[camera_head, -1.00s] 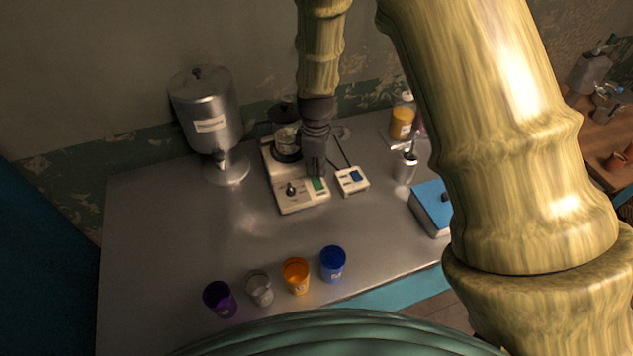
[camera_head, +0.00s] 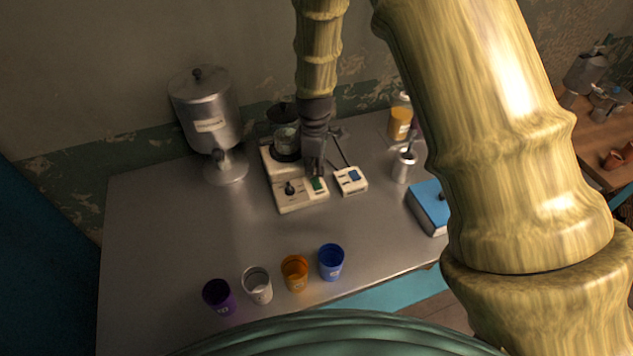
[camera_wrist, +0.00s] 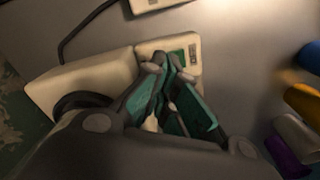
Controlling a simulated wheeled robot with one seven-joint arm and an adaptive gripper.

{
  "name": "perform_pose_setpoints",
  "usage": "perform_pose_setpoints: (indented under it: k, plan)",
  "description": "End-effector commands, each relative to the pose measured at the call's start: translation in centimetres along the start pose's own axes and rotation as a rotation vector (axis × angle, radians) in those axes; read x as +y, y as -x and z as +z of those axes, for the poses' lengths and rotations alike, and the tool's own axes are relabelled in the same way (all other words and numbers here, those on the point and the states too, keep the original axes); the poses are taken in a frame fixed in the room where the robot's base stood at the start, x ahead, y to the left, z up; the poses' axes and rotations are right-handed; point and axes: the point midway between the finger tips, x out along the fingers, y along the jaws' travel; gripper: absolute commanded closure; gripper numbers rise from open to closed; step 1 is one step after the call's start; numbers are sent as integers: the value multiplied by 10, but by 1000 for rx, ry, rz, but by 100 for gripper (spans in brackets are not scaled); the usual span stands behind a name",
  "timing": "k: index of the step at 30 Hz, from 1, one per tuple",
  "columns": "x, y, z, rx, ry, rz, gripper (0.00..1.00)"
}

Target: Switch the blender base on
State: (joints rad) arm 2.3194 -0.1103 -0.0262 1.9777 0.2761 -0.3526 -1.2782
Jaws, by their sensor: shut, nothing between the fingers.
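The blender base (camera_head: 302,202) is a cream unit on the grey table, with a dark knob (camera_head: 290,189) at its front left and a green switch (camera_head: 319,184) at its front right. A dark-lidded jar (camera_head: 285,137) stands at its back. My gripper (camera_head: 316,174) points down at the green switch with its fingers shut and empty. In the wrist view, my gripper's tips (camera_wrist: 166,62) lie over the cream base (camera_wrist: 90,80) and cover part of the green switch. I cannot tell whether the tips touch it.
A small cream box with a blue switch (camera_head: 351,181) sits right of the base. A metal dispenser (camera_head: 209,115) stands at the left. Several cups, including an orange one (camera_head: 295,272), line the front edge. A blue-topped box (camera_head: 429,205) lies right.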

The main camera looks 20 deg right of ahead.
Motion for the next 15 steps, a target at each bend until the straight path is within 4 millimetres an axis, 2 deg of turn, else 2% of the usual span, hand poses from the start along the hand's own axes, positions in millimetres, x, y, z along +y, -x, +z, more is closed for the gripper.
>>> perform_pose_setpoints:
  k: [15]
  plan:
    - [0, -4, 0, 0, 0, 0, 100]
